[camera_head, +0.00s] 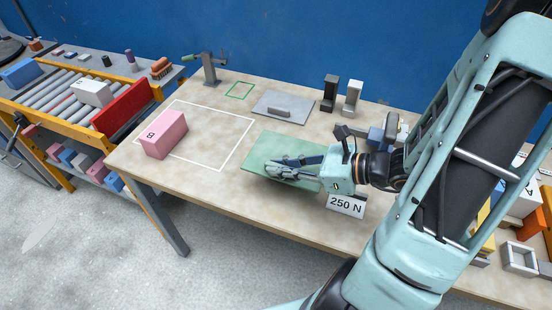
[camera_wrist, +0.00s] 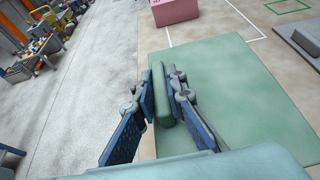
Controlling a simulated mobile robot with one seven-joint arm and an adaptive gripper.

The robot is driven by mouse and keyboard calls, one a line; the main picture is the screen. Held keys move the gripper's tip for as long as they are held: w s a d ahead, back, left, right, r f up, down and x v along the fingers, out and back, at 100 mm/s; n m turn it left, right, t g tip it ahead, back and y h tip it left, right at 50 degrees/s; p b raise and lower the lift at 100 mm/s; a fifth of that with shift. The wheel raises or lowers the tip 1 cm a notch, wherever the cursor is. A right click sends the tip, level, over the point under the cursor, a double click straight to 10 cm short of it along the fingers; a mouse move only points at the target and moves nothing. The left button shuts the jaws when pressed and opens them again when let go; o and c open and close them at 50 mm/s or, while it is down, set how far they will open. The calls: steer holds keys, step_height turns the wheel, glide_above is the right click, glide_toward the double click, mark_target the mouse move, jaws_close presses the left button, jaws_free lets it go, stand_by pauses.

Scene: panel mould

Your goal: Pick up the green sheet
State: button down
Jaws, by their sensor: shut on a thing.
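The green sheet (camera_head: 263,148) is a pale green flat panel near the front edge of the wooden table. It also fills much of the wrist view (camera_wrist: 234,85). My gripper (camera_head: 271,170) is low over the sheet's front part in the head view and hides some of it. In the wrist view my gripper (camera_wrist: 162,88) has its two blue-padded fingers on either side of a raised green strip at the sheet's left edge, shut on it. The sheet looks to lie flat on the table; I cannot tell whether any part is lifted.
A pink block (camera_head: 165,135) stands at a white outline on the table (camera_head: 225,205). A grey plate with a bar (camera_head: 282,107) lies behind the sheet. A "250 N" sign (camera_head: 345,205) stands close to my gripper. A roller conveyor (camera_head: 55,92) is at left.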

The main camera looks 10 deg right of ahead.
steer(key=shift+s+r+p, duration=0.55)
steer(key=shift+s+r, duration=0.05)
steer(key=shift+s+r+p, duration=0.1)
steer(key=shift+s+p, duration=0.1)
steer(key=shift+p, duration=0.9)
steer(key=shift+s+a+r+p, duration=0.1)
steer(key=shift+s+r+p, duration=0.2)
steer(key=shift+s+p, duration=1.15)
steer(key=shift+s+r+p, duration=0.25)
steer(key=shift+s+p, duration=0.1)
steer(key=shift+p, duration=2.05)
